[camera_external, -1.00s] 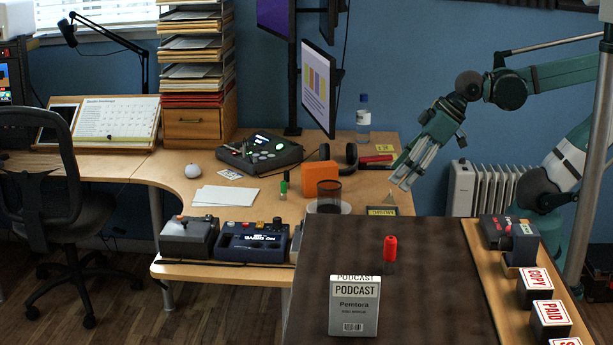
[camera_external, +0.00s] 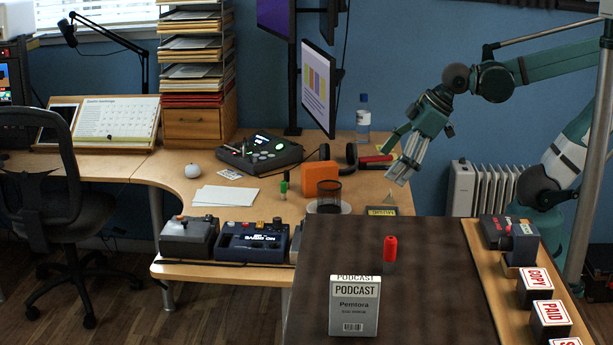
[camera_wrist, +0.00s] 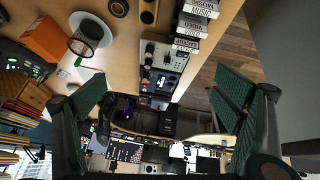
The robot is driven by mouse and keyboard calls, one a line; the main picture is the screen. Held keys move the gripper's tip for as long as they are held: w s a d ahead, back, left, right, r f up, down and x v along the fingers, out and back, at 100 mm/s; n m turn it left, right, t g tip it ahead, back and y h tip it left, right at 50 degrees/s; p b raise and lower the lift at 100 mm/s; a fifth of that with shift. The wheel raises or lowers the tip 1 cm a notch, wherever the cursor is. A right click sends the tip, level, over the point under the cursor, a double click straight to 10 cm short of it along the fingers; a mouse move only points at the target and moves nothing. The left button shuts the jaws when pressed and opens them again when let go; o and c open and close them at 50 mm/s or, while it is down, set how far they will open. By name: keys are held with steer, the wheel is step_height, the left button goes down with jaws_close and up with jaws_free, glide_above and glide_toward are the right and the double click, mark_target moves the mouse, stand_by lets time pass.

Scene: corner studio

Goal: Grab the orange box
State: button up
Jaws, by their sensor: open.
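The orange box (camera_external: 319,180) stands on the wooden corner desk in the external view, just behind a dark mesh cup (camera_external: 328,195). In the wrist view the orange box (camera_wrist: 46,40) is at the upper left, beside the mesh cup (camera_wrist: 91,36). My gripper (camera_external: 399,172) is open and empty. It is above the desk's right end, to the right of the box and apart from it. In the wrist view its two green fingers (camera_wrist: 165,100) are spread wide, with the box outside them to the upper left.
Headphones (camera_external: 349,158) and a red stapler-like object (camera_external: 376,161) lie between box and gripper. A water bottle (camera_external: 363,115) stands behind. A green marker (camera_external: 284,186) is left of the box. A dark table (camera_external: 430,290) in front carries a podcast box (camera_external: 354,305) and a red object (camera_external: 390,248).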

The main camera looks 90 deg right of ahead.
steer(key=w+d+r+n+g+h+p, duration=0.1)
steer(key=w+d+r+n+p, duration=0.15)
steer(key=w+d+n, duration=0.4)
steer(key=n+g+h+p, duration=0.35)
steer(key=n+p, duration=0.45)
steer(key=n, duration=0.5)
glide_above(320, 165)
steer(key=a, duration=0.3)
steer(key=shift+g+y, duration=0.35)
steer(key=f, duration=1.4)
steer(key=shift+s+d, duration=0.1)
steer(key=shift+s, duration=0.2)
steer(key=shift+s+d+f+n, duration=0.1)
steer(key=shift+d+f+n, duration=0.25)
steer(key=shift+d+f, duration=0.05)
steer(key=shift+b+x, duration=0.4)
steer(key=shift+x, duration=0.9)
